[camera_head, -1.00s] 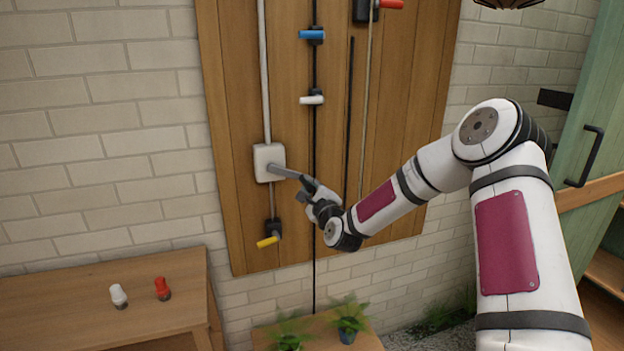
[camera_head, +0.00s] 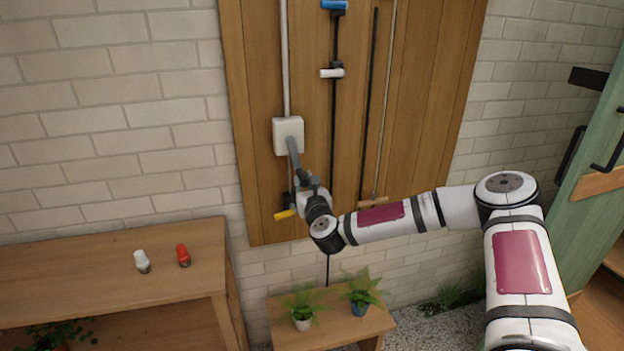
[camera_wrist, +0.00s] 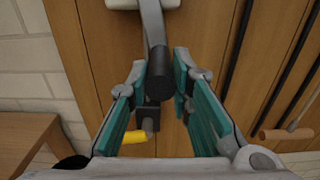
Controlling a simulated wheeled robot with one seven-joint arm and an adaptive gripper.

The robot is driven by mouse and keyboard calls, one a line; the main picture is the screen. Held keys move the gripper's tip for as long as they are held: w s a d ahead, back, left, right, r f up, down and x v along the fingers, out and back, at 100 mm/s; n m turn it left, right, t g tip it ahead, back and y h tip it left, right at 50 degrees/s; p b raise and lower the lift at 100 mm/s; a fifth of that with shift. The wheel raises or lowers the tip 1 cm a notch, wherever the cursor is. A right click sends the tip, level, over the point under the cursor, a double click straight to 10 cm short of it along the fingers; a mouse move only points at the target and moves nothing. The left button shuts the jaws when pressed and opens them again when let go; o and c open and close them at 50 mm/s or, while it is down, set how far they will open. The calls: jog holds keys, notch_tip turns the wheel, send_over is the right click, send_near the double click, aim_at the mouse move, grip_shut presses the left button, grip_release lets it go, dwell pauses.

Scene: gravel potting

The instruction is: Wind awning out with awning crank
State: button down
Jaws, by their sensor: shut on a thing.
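The awning crank (camera_head: 293,151) is a grey arm on a white box (camera_head: 289,132) fixed to the wooden wall panel. The arm points down and slightly right from the box. My gripper (camera_head: 303,186) is just below the box, at the free end of the crank. In the wrist view the dark round crank grip (camera_wrist: 157,64) lies between the teal-padded fingers of my gripper (camera_wrist: 160,72), which are shut on it. The fingers partly hide the grip in the head view. The awning itself is not in view.
A yellow handle (camera_head: 285,214) sticks out just below my gripper. Blue (camera_head: 334,5) and white (camera_head: 331,73) handles sit on a black rod to the right. A wooden table (camera_head: 90,272) with a white and a red bottle stands left. Potted plants stand on a low bench (camera_head: 345,327).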

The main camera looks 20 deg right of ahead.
jog(key=shift+a+f+m, duration=0.15)
jog(key=shift+a+m, duration=0.6)
jog(key=shift+m, duration=0.05)
jog(key=shift+a+f+m, duration=0.15)
jog(key=shift+a+m, duration=0.6)
jog(key=shift+m, duration=0.05)
jog(key=c, duration=1.4)
grip_release()
jog(key=shift+a, duration=0.1)
jog(key=shift+c, duration=0.2)
jog(key=shift+r, duration=0.1)
jog(key=s, duration=1.2)
